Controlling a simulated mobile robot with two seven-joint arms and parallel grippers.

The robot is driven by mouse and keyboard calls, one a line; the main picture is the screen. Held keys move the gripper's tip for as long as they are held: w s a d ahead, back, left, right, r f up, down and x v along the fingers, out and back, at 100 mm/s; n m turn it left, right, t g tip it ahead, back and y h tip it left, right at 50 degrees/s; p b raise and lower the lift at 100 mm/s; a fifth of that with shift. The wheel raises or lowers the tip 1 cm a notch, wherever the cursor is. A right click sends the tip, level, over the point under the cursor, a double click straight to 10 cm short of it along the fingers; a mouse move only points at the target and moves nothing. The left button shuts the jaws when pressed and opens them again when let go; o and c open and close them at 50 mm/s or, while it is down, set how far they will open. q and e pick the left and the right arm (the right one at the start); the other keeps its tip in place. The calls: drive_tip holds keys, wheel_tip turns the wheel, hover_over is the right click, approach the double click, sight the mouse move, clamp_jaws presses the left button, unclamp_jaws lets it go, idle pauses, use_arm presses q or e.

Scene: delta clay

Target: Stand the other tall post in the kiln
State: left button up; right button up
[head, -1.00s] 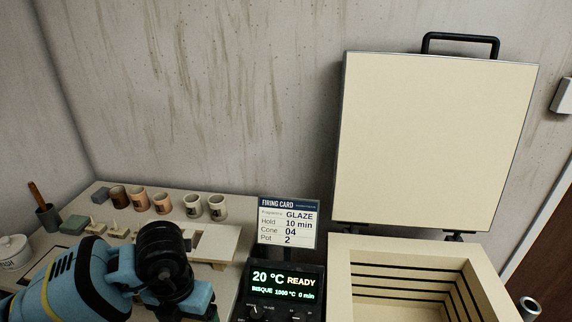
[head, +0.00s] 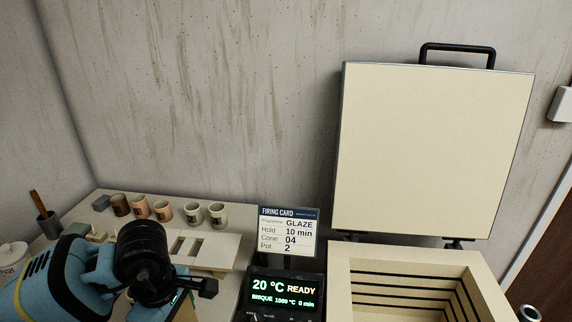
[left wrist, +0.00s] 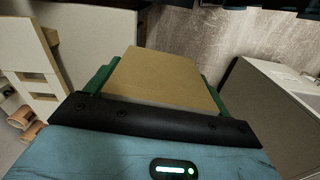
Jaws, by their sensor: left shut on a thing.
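My left gripper (left wrist: 156,92) has its green fingers closed on the two sides of a tan block-like piece (left wrist: 162,72), which looks like the tall post. In the head view a small tan part of the post (head: 186,312) shows below my left wrist; its lower end is hidden. The kiln (head: 345,262) stands at the right with its cream lid (head: 435,150) raised. Grooved inner walls show, but its floor is cut off by the picture's bottom edge. My right gripper is not in view.
The control box (head: 285,290) and firing card (head: 289,232) stand between my left arm and the kiln. A slotted pale board (head: 222,250) lies on the table behind my wrist. Several cups (head: 191,213) line the back. A brush pot (head: 48,222) is at the left.

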use_arm(q)
drive_tip(key=m, duration=0.3)
drive_tip(key=shift+s+a+r, duration=0.1)
drive_tip(key=shift+a+r, duration=0.05)
drive_tip(key=shift+r, duration=0.2)
drive_tip(key=m, duration=0.5)
drive_tip(key=shift+s+a+r, duration=0.2)
drive_tip(key=shift+a+r, duration=0.05)
drive_tip(key=shift+r, duration=0.1)
drive_tip(key=m, duration=0.3)
drive_tip(key=shift+s+a+r, duration=0.1)
drive_tip(key=shift+a+r, duration=0.05)
drive_tip(key=shift+r, duration=0.1)
drive_tip(key=m, duration=0.4)
drive_tip(key=shift+s+a+r, duration=0.15)
drive_tip(key=shift+s+r, duration=0.05)
drive_tip(key=shift+r, duration=0.1)
drive_tip(key=shift+w+a, duration=0.1)
drive_tip(key=shift+a, duration=0.05)
